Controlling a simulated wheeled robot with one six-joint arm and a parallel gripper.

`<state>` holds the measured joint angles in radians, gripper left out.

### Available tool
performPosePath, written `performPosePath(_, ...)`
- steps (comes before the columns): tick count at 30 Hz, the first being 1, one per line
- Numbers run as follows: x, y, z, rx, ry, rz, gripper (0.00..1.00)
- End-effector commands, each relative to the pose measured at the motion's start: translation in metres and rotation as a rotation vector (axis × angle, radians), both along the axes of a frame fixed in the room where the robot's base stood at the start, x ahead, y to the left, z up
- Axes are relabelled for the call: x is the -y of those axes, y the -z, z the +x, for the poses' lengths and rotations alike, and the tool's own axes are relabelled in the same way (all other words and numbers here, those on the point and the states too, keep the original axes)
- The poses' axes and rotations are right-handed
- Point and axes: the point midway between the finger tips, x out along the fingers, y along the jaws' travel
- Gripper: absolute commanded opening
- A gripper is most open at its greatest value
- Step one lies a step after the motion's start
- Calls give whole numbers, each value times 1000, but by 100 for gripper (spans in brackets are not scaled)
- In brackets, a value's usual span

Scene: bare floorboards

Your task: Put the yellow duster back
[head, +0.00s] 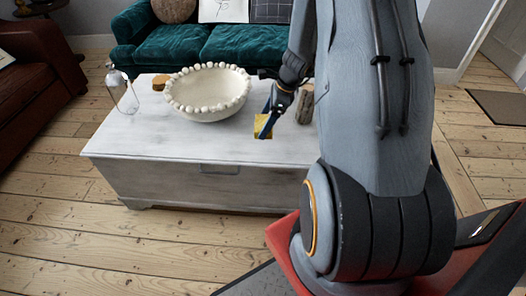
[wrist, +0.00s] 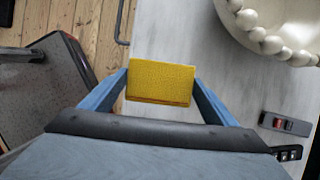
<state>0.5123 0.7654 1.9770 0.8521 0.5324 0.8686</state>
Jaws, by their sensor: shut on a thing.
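The yellow duster (wrist: 161,82) is a small yellow block with a thin darker band along one edge. My gripper (wrist: 161,88) is shut on it, one blue finger at each side. In the head view the duster (head: 263,127) shows at my gripper (head: 268,122), over the right part of the white chest (head: 140,143). From these frames I cannot tell whether the duster touches the chest top. My arm hides part of the right side of the head view.
A cream beaded bowl (head: 208,112) stands on the chest, left of my gripper. A glass bottle (head: 122,92), a small wooden piece (head: 161,82) and a bark-covered log (head: 304,104) stand there too. A small dark object (wrist: 286,124) lies on the chest in the wrist view. A green sofa (head: 205,42) is behind.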

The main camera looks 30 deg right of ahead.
Motion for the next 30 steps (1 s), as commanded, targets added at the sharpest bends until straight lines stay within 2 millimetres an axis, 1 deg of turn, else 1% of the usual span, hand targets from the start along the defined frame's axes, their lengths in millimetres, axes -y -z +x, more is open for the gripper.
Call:
performPosePath(1, 1, 9, -1, -2, 14, 1, 60)
performPosePath(6, 1, 40, -2, -4, 18, 1, 60)
performPosePath(9, 1, 54, -1, -3, 16, 2, 60)
performPosePath(16, 1, 70, -1, -1, 14, 1, 60)
performPosePath(22, 1, 97, -1, -2, 13, 1, 60)
performPosePath(24, 1, 100, -1, -1, 13, 1, 60)
performPosePath(30, 1, 99, -1, 0, 12, 0, 60)
